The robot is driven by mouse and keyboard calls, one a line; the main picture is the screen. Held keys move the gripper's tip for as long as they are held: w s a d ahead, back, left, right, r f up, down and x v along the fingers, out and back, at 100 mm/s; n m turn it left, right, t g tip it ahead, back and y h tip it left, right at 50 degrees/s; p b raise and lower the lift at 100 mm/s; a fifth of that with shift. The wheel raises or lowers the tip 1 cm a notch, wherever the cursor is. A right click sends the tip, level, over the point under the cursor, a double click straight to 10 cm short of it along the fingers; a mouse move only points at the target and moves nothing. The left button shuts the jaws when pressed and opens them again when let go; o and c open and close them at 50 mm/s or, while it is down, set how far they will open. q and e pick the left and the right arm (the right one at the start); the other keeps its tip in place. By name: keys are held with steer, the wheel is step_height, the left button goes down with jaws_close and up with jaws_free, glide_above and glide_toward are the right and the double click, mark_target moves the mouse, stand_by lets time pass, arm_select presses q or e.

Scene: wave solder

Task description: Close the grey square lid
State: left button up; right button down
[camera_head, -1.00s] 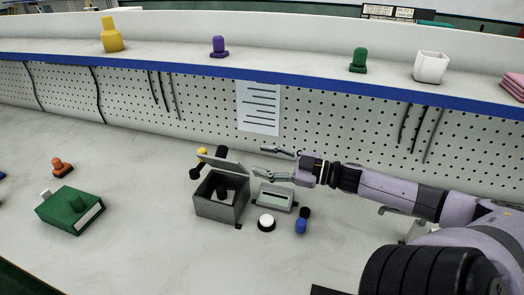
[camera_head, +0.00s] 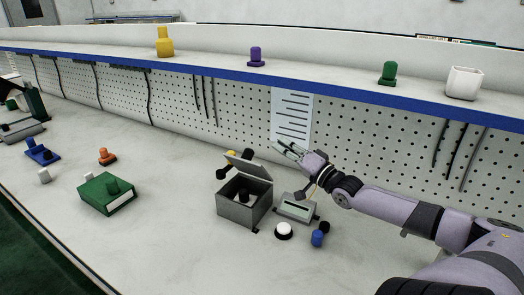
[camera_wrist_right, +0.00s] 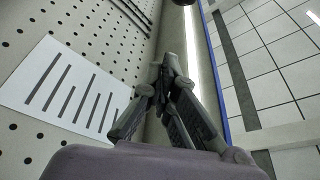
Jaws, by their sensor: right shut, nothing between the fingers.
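The grey square box (camera_head: 240,208) stands on the bench in the middle of the head view. Its grey lid (camera_head: 248,166) is hinged at the back and stands open, tilted up. A dark object (camera_head: 243,196) shows inside the box. My right gripper (camera_head: 282,147) is shut and empty, above and to the right of the lid, near the pegboard and apart from the lid. In the right wrist view the fingers (camera_wrist_right: 170,62) come together at the tips. The box and lid do not show there. My left gripper is not in view.
A grey device with a display (camera_head: 297,207), a white round button (camera_head: 283,230) and a blue piece (camera_head: 317,238) sit right of the box. A green box (camera_head: 107,196) lies to the left. The pegboard (camera_head: 230,105) and blue-edged shelf (camera_head: 330,92) rise behind.

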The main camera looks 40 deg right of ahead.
mark_target(253, 150)
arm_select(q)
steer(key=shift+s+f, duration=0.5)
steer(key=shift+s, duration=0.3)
arm_select(e)
steer(key=shift+w+a+f, duration=0.2)
steer(key=shift+w+a, duration=0.3)
steer(key=shift+w, duration=0.3)
steer(key=shift+w+a+f, duration=0.2)
steer(key=shift+w+a, duration=0.35)
steer(key=shift+w, duration=0.3)
steer(key=shift+w+a+f, duration=0.2)
steer(key=shift+w+a, duration=0.3)
steer(key=shift+w, duration=0.3)
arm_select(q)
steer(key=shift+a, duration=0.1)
arm_select(e)
steer(key=shift+a, duration=0.15)
